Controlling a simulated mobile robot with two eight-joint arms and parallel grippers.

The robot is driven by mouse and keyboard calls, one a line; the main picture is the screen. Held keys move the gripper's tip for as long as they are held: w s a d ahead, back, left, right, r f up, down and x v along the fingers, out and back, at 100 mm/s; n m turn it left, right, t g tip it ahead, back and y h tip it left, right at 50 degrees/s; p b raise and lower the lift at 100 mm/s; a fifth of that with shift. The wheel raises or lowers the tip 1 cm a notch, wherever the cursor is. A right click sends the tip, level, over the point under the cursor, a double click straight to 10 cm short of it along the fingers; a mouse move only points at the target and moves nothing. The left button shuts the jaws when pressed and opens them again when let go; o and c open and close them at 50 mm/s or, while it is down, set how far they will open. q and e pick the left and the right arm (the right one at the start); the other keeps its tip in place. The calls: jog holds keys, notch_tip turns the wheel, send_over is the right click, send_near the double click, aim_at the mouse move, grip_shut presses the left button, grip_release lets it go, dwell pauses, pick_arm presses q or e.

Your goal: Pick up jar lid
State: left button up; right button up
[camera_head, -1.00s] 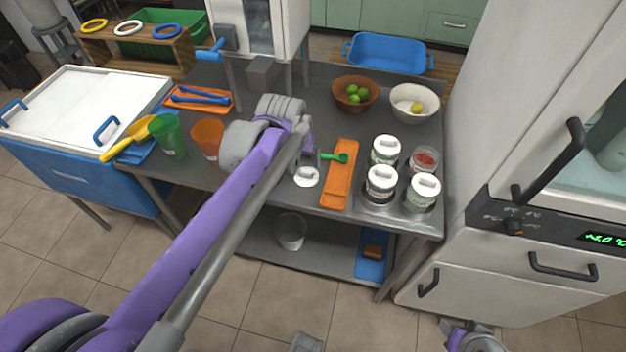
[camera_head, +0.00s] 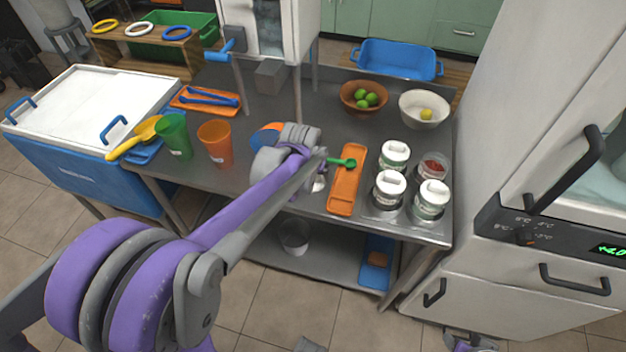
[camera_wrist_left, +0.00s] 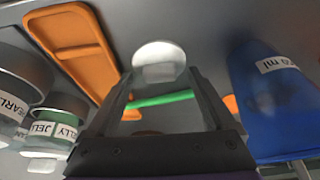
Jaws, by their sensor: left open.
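My left gripper (camera_wrist_left: 165,85) is open and empty, above the table by the lid. A green spoon (camera_head: 348,163) lies partly on the orange tray (camera_head: 345,190); its green handle (camera_wrist_left: 160,100) shows between the fingers in the wrist view. A jar with red contents (camera_head: 433,166) stands lidless. A purple and grey part, likely my right gripper (camera_head: 470,342), shows at the bottom edge.
White-lidded jars (camera_head: 389,189) stand right of the orange tray. A blue cup (camera_wrist_left: 275,105) is close to the right finger in the wrist view. Green (camera_head: 174,136) and orange (camera_head: 215,143) cups stand left. Bowls (camera_head: 364,97) are at the back.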

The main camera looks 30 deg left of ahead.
pick_arm(q)
jog(key=shift+c, duration=0.3)
grip_shut()
